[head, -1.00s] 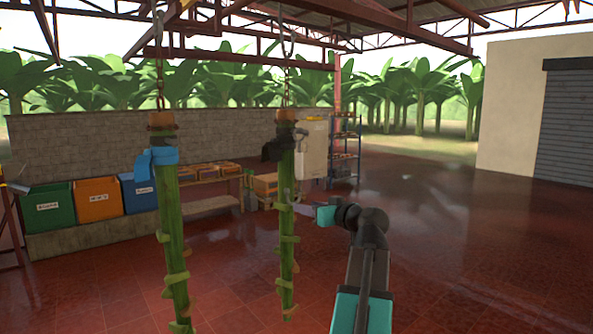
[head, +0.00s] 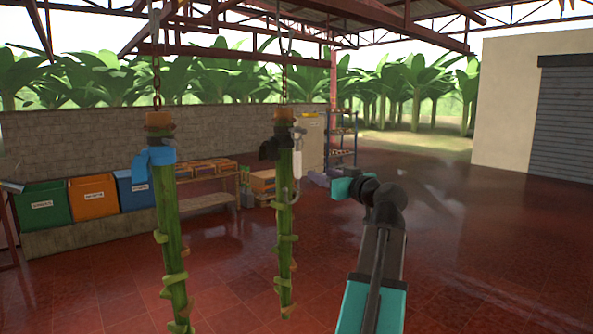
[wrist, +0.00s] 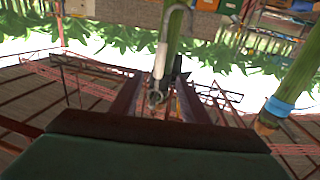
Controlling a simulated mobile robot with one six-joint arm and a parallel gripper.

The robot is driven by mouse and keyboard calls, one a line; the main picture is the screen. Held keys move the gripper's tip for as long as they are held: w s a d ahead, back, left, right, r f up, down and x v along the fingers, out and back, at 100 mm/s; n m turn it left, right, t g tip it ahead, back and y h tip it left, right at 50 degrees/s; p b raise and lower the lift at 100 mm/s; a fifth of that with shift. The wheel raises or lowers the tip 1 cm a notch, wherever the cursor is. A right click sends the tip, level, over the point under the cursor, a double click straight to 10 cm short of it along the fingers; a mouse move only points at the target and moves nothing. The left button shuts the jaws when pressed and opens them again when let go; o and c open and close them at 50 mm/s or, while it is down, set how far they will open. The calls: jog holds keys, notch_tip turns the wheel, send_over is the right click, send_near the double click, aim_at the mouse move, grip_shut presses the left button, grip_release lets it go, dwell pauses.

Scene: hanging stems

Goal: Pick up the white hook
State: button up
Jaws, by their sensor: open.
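The white hook (head: 297,164) hangs upright beside the right-hand green stem (head: 286,220), with its curved grey end low against the stem. In the wrist view, which looks upside down, the white hook (wrist: 162,58) lies ahead between my fingers, its curve at the top edge. My gripper (head: 316,178) is just right of the hook in the head view, apart from it as far as I can tell. In the wrist view my gripper (wrist: 157,92) is open, its two dark fingers on either side of the hook's line, with nothing held.
A second stem (head: 171,240) with a blue band (head: 155,158) hangs to the left; it shows on the right in the wrist view. A black band (head: 270,149) is on the right-hand stem. Bins and a bench stand behind. The floor (head: 480,240) at right is clear.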

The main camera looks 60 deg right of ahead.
jog(key=p, duration=0.2)
send_near(300, 166)
jog(key=w, duration=0.2)
jog(key=shift+w+d, duration=0.55)
jog(key=shift+d, duration=0.15)
jog(key=shift+p+x, duration=1.05)
jog(key=shift+x, duration=0.15)
jog(key=shift+p+x, duration=0.6)
jog(key=shift+x, duration=0.85)
jog(key=shift+a, duration=0.1)
jog(key=shift+c, duration=0.5)
grip_shut()
